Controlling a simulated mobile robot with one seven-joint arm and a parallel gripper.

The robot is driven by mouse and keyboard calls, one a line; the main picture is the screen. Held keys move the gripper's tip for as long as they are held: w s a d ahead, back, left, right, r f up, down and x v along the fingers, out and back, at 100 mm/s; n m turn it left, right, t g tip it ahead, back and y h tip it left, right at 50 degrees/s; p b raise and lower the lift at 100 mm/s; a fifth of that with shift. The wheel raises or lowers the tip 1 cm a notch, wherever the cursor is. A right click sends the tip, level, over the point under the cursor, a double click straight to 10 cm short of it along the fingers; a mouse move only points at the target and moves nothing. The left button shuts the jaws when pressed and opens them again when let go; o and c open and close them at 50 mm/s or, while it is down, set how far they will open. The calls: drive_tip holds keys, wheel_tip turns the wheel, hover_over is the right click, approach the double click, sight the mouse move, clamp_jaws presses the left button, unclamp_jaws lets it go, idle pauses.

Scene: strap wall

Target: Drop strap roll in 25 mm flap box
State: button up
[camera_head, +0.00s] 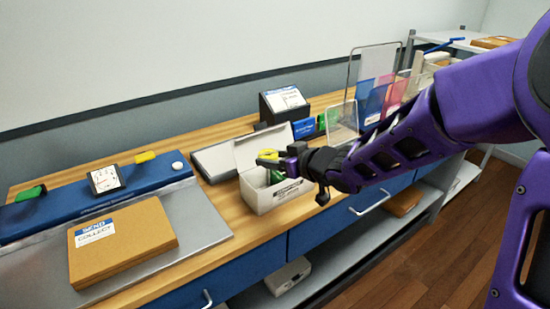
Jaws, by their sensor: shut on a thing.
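My gripper (272,161) reaches in from the right, over a white box (275,197) on the wooden counter. The box's flap stands open and upright at the back. Something green shows inside the box, below my gripper. Dark print is on the box's front, but it is too small to read. My gripper and wrist hide the box's right rim and part of its inside.
A brown parcel (122,240) marked "SEND COLLECT" lies on the metal plate at left. A dark display stand (285,103), a grey flat case (214,160) and clear upright panels (342,123) stand near the box.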

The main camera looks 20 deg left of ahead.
drive_tip(key=shift+f+b, duration=2.45)
drive_tip(key=shift+f, duration=0.25)
drive_tip(key=shift+r, duration=0.1)
drive_tip(key=o, duration=1.4)
drive_tip(key=p+v, duration=0.6)
drive_tip(key=v, duration=1.1)
drive_tip(key=shift+s+d+r, duration=0.1)
drive_tip(key=shift+s+d, duration=0.05)
